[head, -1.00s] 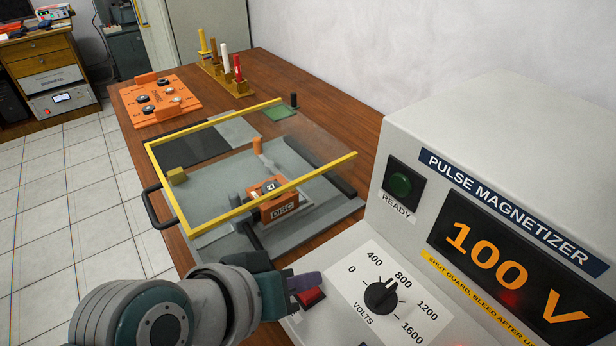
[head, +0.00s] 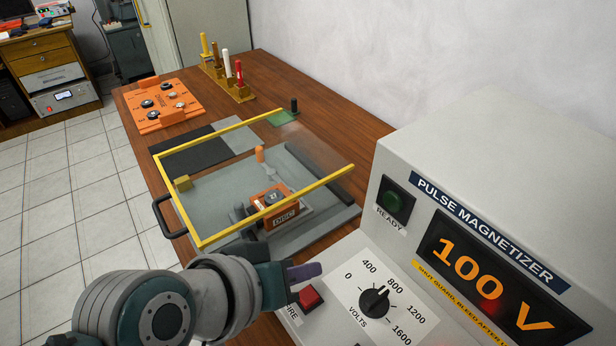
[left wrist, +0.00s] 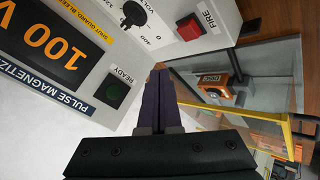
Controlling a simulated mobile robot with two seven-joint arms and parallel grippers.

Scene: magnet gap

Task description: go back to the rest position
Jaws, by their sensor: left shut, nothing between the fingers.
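My left gripper (head: 304,271) is shut and empty, its purple fingers together just above the red FIRE button (head: 310,299) on the pulse magnetizer's (head: 470,150) sloped panel. In the left wrist view the closed fingers (left wrist: 159,80) point toward the panel, apart from the red button (left wrist: 188,27). The display reads 100 V (head: 492,285). The round READY lamp (head: 391,202) is dark green. The black volts knob (head: 374,302) sits on its dial. My right gripper is not in view.
A yellow-framed clear guard (head: 280,205) lies over the grey fixture with the orange DISC block (head: 280,207). An orange tray (head: 162,104) and a rack of coloured pens (head: 228,85) stand farther back. Open wooden table (head: 310,100) lies behind the guard.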

